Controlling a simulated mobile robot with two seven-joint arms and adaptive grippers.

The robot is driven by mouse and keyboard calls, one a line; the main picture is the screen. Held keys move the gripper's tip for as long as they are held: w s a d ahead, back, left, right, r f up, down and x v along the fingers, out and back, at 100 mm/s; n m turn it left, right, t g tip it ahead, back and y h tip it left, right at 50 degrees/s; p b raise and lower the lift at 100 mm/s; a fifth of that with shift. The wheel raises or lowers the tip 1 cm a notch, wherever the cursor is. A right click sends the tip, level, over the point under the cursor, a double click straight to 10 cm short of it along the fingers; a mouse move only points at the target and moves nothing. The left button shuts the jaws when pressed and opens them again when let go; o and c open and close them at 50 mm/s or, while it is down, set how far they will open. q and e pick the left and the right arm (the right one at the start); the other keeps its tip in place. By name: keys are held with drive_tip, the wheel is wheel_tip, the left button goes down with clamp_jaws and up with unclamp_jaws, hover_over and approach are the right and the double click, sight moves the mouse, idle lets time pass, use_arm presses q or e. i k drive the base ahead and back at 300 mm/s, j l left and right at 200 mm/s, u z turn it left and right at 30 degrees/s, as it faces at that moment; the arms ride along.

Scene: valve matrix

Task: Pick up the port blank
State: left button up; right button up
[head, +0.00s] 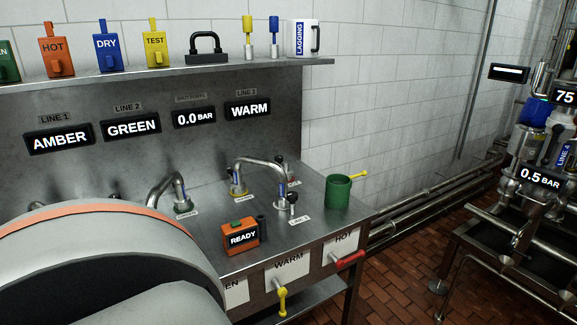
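No thing in view carries a readable port blank label, so I cannot tell which one it is. A black piece with a raised handle (206,50) stands on the wall shelf, between a yellow TEST tag (155,45) and two small upright pieces with yellow and blue parts. A green cylinder with a yellow side handle (338,191) stands at the right end of the steel bench. Bent metal pipes (258,163) rise from the bench ports. Neither of my grippers is in view. A large grey and orange rounded part of my arm covers the lower left and hides the bench there.
An orange box reading READY (241,236) sits on the bench (315,239) near its front edge. Yellow (282,299) and red (347,259) handles stick out from the front. The shelf (170,75) also holds a white LAGGING canister (302,38). Piping equipment stands at right; brick floor lies between.

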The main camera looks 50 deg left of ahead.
sight(290, 171)
drive_tip(key=i+l+u, duration=0.15)
drive_tip(key=i+u, duration=0.3)
drive_tip(key=i+l+u, duration=0.2)
drive_tip(key=u, duration=0.3)
drive_tip(key=i+l+u, duration=0.65)
drive_tip(key=l+u, duration=0.25)
